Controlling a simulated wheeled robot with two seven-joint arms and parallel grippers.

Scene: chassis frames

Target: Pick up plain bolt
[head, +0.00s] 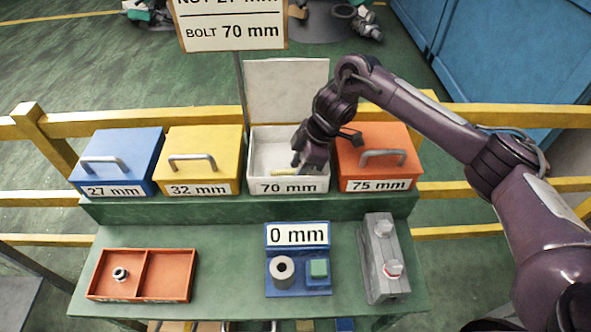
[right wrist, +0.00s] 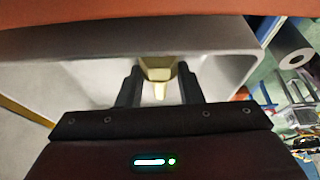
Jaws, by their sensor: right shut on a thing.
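The plain bolt (head: 283,172) is brass-yellow and lies inside the open white 70 mm bin (head: 259,150). My right gripper (head: 298,168) reaches down into this bin and is shut on the bolt. In the right wrist view the bolt (right wrist: 159,74) shows between the two dark fingers (right wrist: 158,88), inside the pale bin walls. Part of the bolt is hidden by the gripper in the head view. My left gripper is not in view.
The closed blue 27 mm (head: 125,145), yellow 32 mm (head: 215,145) and orange 75 mm (head: 365,140) bins flank the white one. In front are a red two-part tray (head: 168,276) with a nut, a blue 0 mm gauge (head: 297,290) and a grey device (head: 380,255).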

